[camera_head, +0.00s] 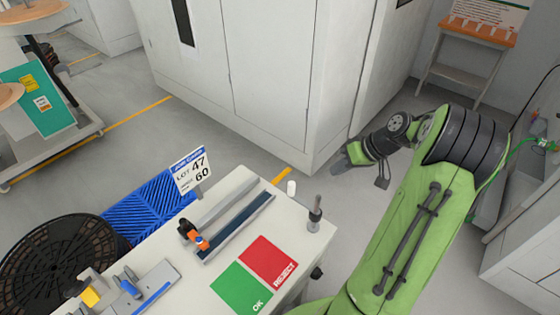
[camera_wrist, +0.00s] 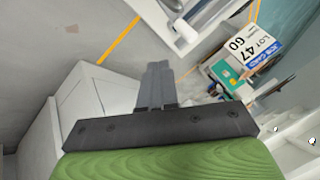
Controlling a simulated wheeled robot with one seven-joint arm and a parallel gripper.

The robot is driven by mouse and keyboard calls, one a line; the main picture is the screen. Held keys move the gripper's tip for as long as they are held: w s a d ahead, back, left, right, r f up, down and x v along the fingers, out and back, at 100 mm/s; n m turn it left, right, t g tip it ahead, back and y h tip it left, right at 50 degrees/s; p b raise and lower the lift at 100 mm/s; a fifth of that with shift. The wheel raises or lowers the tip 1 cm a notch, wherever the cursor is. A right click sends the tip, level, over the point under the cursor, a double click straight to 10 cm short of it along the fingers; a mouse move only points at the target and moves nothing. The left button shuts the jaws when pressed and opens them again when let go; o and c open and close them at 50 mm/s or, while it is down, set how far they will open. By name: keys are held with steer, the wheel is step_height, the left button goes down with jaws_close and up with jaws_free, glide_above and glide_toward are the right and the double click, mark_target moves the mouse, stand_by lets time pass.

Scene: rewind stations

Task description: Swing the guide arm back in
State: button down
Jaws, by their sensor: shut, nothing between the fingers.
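My gripper (camera_head: 345,161) is shut and empty, held beyond the far right corner of the white bench (camera_head: 226,232). In the wrist view its fingers (camera_wrist: 156,82) are together and touch nothing. No part is plainly marked as the guide arm. On the bench lie a long grey bar (camera_head: 226,205) and a dark blue rail (camera_head: 238,227), with an orange and black piece (camera_head: 193,236) at their near left end. A grey post with a dark top (camera_head: 315,212) stands at the bench's right corner, left of and below my gripper. I cannot tell which of these is the guide arm.
A green OK pad (camera_head: 241,289) and red REJECT pad (camera_head: 269,260) lie on the bench. Large white cabinets (camera_head: 255,75) stand behind. Floor around my gripper is clear.

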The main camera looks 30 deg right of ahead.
steer(key=d, duration=0.1)
steer(key=b, duration=0.2)
glide_above(298, 198)
steer(key=d, duration=0.2)
step_height(298, 198, down, 8)
steer(key=shift+w+f, duration=0.15)
steer(key=shift+a+n+y, duration=0.2)
steer(key=shift+n+y, duration=0.1)
steer(key=shift+n, duration=0.2)
steer(key=a+n, duration=0.1)
steer(key=n+g+y, duration=0.1)
steer(key=n, duration=0.1)
steer(key=shift+a, duration=0.35)
steer(key=s+a+n+g+y, duration=0.1)
steer(key=s+a+n+g, duration=0.3)
steer(key=n+g, duration=0.3)
steer(key=s+n, duration=0.1)
steer(key=n, duration=0.3)
steer(key=shift+b, duration=0.4)
